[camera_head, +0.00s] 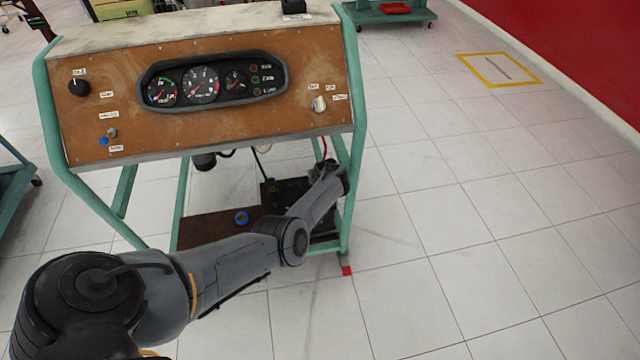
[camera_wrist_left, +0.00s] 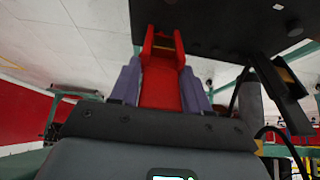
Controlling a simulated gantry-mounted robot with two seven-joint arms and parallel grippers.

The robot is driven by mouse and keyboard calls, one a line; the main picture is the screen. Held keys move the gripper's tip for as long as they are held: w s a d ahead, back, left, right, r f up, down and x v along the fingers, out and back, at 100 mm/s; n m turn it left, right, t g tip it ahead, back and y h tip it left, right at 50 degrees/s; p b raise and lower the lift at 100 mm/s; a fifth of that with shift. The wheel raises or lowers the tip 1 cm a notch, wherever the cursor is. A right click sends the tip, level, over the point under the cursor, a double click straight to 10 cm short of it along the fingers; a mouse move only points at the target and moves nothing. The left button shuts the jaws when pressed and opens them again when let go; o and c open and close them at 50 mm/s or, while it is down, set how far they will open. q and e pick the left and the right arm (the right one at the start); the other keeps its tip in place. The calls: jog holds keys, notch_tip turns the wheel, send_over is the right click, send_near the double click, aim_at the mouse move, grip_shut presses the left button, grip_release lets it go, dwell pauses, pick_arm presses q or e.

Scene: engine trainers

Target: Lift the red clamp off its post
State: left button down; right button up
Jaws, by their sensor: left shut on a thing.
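The red clamp (camera_wrist_left: 161,82) fills the middle of the left wrist view, between the two grey-purple fingers of my left gripper (camera_wrist_left: 160,72). The gripper is shut on it. In the head view my left arm reaches under the instrument panel, and the gripper's end (camera_head: 328,168) is beside the frame's right leg, above the black battery (camera_head: 288,192). The clamp itself is hidden there; a red cable (camera_head: 324,148) rises just above the gripper. The post is not visible, so I cannot tell whether the clamp still touches it. My right gripper is not in view.
The green trainer frame (camera_head: 357,110) and wooden gauge panel (camera_head: 210,120) stand over and around the arm. A blue cap (camera_head: 241,218) is on the brown lower shelf (camera_head: 205,232). The tiled floor to the right is clear.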

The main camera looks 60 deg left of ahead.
pick_arm(q)
jog(key=shift+w+a+r, duration=0.15)
jog(key=shift+a, duration=0.25)
jog(key=shift+w+a+r, duration=0.1)
jog(key=shift+a+r, duration=0.05)
jog(key=shift+a, duration=0.2)
jog(key=shift+r, duration=0.15)
